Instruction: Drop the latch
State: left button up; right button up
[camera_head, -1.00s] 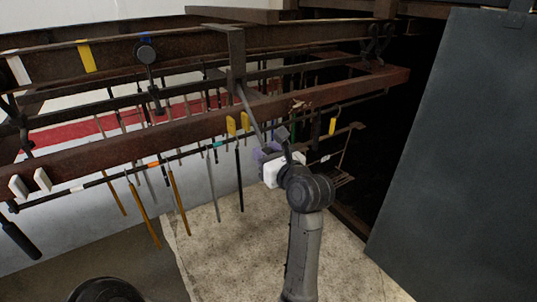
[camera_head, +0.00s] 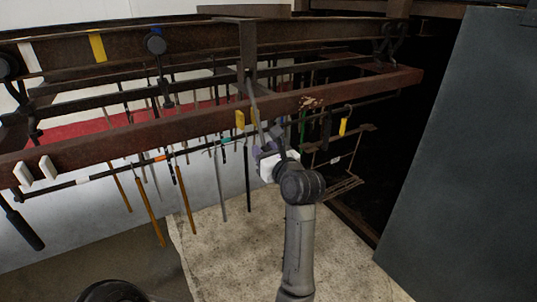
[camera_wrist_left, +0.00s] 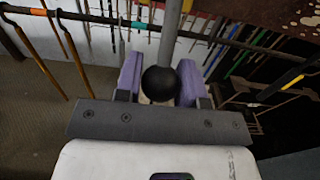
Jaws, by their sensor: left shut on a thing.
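The latch appears to be a grey bar (camera_head: 254,103) hanging from a bracket on the rusty rack, slanting slightly down to the right. In the left wrist view the bar (camera_wrist_left: 171,35) ends in a black ball knob (camera_wrist_left: 160,85). My left gripper (camera_head: 264,151) is at the bar's lower end, in front of the rack. Its purple fingers (camera_wrist_left: 157,78) stand on both sides of the bar and knob and are shut on it. The exact finger contact is hidden behind the knob. My right gripper is not in view.
A rusty rail (camera_head: 150,135) crosses the view, with a thin rod below it holding several hanging tools. A large dark panel (camera_head: 455,150) stands at the right. The floor below is open.

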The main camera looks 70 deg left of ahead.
pick_arm(q)
jog(key=s+a+f+b, duration=0.1)
jog(key=a+f, duration=0.1)
jog(key=a, duration=0.7)
jog(key=shift+s+a+f+b, duration=0.15)
jog(key=shift+s+a+b, duration=0.2)
jog(key=shift+a+b, duration=0.05)
jog(key=o, duration=0.8)
jog(key=shift+o, duration=0.2)
jog(key=w+d+b, duration=0.1)
jog(key=d, duration=0.6)
jog(key=shift+w, duration=0.1)
dwell(0.4)
